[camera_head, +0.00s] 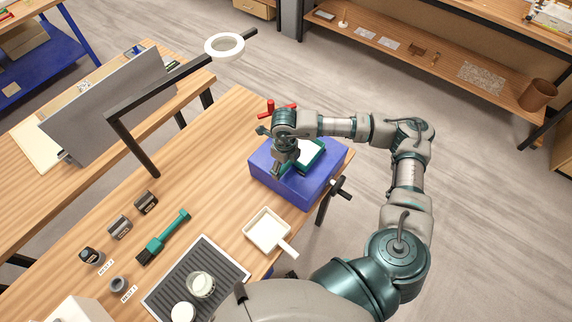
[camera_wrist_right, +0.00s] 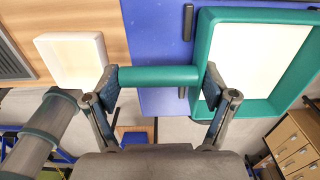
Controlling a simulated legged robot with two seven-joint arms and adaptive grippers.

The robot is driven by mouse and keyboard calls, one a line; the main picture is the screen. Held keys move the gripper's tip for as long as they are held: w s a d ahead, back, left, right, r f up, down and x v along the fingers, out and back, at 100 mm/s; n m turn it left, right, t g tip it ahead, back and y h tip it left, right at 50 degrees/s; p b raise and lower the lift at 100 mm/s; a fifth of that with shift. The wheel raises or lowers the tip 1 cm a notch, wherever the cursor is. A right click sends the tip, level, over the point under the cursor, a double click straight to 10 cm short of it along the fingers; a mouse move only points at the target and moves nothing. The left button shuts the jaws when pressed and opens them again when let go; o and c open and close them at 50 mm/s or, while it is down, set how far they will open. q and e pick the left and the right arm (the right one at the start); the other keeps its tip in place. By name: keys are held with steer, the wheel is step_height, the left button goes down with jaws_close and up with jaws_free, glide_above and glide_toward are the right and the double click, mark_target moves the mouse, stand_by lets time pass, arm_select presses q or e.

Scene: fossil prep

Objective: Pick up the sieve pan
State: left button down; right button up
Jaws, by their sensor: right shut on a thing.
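The sieve pan has a teal rim and pale inside (camera_head: 308,155). It lies on top of the blue box (camera_head: 315,190) near the table's right edge. In the right wrist view the pan (camera_wrist_right: 208,45) is at the upper right, its teal handle pointing left. My right gripper (camera_head: 279,168) is over the blue box at the pan's left side. In the right wrist view my right gripper (camera_wrist_right: 162,82) is shut on the pan's handle, with one finger at each end of it. Part of the pan is hidden by my arm in the head view. My left gripper is not in view.
A white scoop tray (camera_head: 267,229) lies in front of the box. A teal brush (camera_head: 163,237), dark jars (camera_head: 120,228) and a grey ribbed mat (camera_head: 222,277) lie to the left. A ring lamp (camera_head: 224,46) hangs over the table; a red-handled item (camera_head: 271,106) is behind the box.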

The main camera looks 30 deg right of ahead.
step_height(320, 180, up, 2)
steer(key=shift+w+d+r+b, duration=0.1)
steer(key=shift+d+b, duration=0.05)
steer(key=shift+b, duration=0.2)
steer(key=s+a+r+b, duration=0.1)
steer(key=s+a, duration=0.3)
steer(key=s, duration=0.3)
steer(key=s+a+b, duration=0.2)
steer(key=s+a, duration=0.2)
steer(key=s, duration=0.3)
steer(key=shift+a+r, duration=0.15)
steer(key=shift+r, duration=0.25)
steer(key=o, duration=0.8)
steer(key=shift+c, duration=0.2)
steer(key=c, duration=1)
steer(key=shift+c, duration=0.2)
